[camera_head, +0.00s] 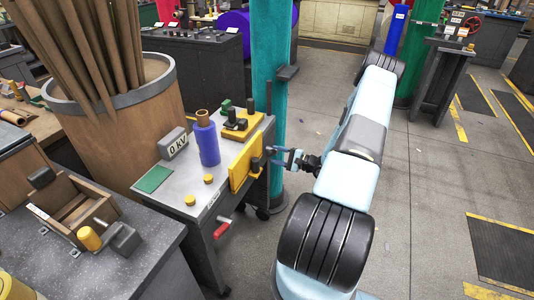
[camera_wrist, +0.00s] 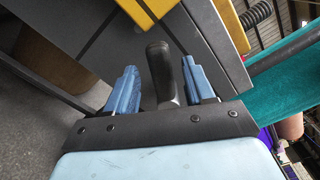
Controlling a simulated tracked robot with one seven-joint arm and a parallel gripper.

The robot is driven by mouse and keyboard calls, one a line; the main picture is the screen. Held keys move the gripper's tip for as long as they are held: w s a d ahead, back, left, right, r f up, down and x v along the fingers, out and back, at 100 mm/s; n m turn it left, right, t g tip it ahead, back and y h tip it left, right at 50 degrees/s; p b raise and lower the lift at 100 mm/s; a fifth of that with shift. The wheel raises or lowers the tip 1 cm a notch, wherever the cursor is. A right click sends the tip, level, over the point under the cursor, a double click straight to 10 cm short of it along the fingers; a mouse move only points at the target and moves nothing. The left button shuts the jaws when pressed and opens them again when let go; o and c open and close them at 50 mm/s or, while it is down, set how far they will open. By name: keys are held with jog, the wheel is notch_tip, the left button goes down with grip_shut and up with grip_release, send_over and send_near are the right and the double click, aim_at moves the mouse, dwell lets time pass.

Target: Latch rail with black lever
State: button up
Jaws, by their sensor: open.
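A black lever (camera_wrist: 160,72) stands between my gripper's two blue fingers in the wrist view. The fingers are open, one on each side, with a gap visible at the left; contact on the right is hard to judge. In the head view my gripper (camera_head: 279,157) is at the right side of a grey machine cart (camera_head: 225,195), beside a yellow plate (camera_head: 244,165). A small black part (camera_head: 255,164) shows on that plate's right edge. I cannot tell the rail apart in either view.
The cart carries a blue roll (camera_head: 207,145), a "0 kV" display (camera_head: 173,144), a green pad (camera_head: 154,179) and yellow buttons. A teal column (camera_head: 271,70) stands close behind my gripper. Floor to the right is open.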

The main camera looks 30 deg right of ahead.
jog(key=shift+x, duration=2.5)
grip_shut()
